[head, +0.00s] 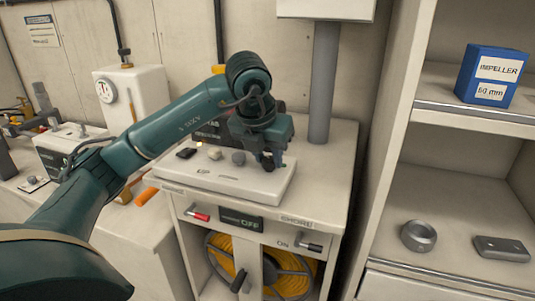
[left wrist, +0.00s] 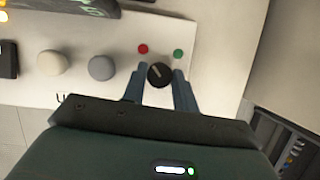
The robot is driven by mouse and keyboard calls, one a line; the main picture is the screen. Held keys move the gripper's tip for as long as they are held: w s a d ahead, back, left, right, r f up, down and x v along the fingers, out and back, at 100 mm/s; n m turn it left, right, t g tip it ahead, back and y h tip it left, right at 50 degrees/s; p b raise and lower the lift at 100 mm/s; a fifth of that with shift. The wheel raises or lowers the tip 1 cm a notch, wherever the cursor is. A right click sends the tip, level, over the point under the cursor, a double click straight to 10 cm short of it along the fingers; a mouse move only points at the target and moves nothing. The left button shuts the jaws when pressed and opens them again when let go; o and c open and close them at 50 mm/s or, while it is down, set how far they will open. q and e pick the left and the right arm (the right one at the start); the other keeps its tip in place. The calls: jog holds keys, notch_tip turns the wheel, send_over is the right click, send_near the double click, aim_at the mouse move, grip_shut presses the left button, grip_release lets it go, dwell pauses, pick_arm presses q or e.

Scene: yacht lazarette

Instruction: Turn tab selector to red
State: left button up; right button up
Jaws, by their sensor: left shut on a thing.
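The tab selector is a small round black knob (left wrist: 159,75) on a white panel (left wrist: 120,30), seen in the left wrist view. A red dot (left wrist: 143,48) lies above it to the left and a green dot (left wrist: 178,53) above it to the right. A pale pointer mark on the knob appears to lean up and left, toward the red dot's side. My left gripper (left wrist: 159,88) has its blue fingers on both sides of the knob and is shut on it. In the head view the left gripper (head: 273,164) reaches down to the panel's right end and hides most of the knob.
A white button (left wrist: 52,63) and a grey button (left wrist: 101,67) sit left of the knob on the panel. Below are a red-ended handle (head: 198,214) and a black handle (head: 308,246). A grey post (head: 324,85) stands behind; shelves with a blue box (head: 491,75) are right.

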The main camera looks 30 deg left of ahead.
dwell(0.4)
pick_arm(q)
jog(key=o, duration=1)
jog(key=shift+c, duration=0.2)
jog(key=p+v, duration=0.2)
jog(key=v, duration=1.1)
pick_arm(e)
jog(key=shift+s+d+r, duration=0.1)
jog(key=shift+s+r, duration=0.05)
jog(key=shift+r, duration=0.3)
pick_arm(q)
jog(key=shift+r, duration=0.1)
pick_arm(e)
jog(key=shift+r, duration=0.15)
pick_arm(q)
jog(key=shift+s, duration=0.1)
